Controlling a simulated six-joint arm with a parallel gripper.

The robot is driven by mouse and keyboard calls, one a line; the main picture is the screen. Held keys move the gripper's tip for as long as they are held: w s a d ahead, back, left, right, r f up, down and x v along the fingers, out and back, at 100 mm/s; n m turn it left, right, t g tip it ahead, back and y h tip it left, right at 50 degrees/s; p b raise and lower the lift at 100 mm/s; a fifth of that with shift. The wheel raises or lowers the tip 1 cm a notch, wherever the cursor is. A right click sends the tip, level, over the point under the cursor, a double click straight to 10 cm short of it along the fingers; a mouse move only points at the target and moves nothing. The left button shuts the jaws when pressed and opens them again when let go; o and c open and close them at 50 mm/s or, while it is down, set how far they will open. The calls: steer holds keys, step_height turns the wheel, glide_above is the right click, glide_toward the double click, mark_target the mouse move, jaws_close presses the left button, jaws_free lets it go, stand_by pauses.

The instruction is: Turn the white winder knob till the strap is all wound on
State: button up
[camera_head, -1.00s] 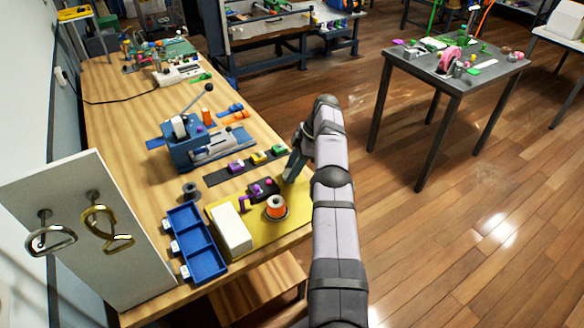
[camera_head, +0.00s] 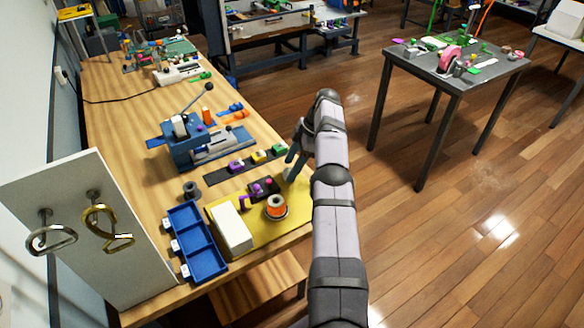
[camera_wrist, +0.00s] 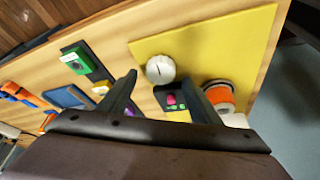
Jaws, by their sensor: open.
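The white round knob (camera_wrist: 160,69) has a dark line on its face and sits at the edge of the yellow board (camera_wrist: 245,40). I cannot make out how the strap runs.
A white block (camera_head: 231,229) and a dark unit (camera_head: 263,188) with pink and purple parts share the board. A blue tray (camera_head: 197,243) lies left of it. Behind are a dark strip (camera_head: 222,174) with coloured blocks and a blue lever device (camera_head: 188,146).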

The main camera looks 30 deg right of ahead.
step_height(320, 180, up, 9)
steer(key=p, duration=0.7)
steer(key=shift+f, duration=0.2)
steer(key=s+a+r+m+g+h, duration=0.1)
steer(key=s+a+r+m, duration=0.25)
steer(key=a, duration=0.45)
steer(key=s+a+r+m+g+h, duration=0.1)
steer(key=s+a+r+m, duration=0.25)
steer(key=a, duration=0.45)
steer(key=s+a+f+m+h, duration=0.1)
steer(key=s+a+m, duration=0.2)
steer(key=s, duration=0.9)
steer(key=s+a+f+m+h, duration=0.1)
steer(key=s+a+f+m, duration=0.1)
steer(key=s+a, duration=0.5)
steer(key=s, duration=0.5)
steer(key=shift+s+m, duration=0.35)
steer(key=shift+m, duration=0.05)
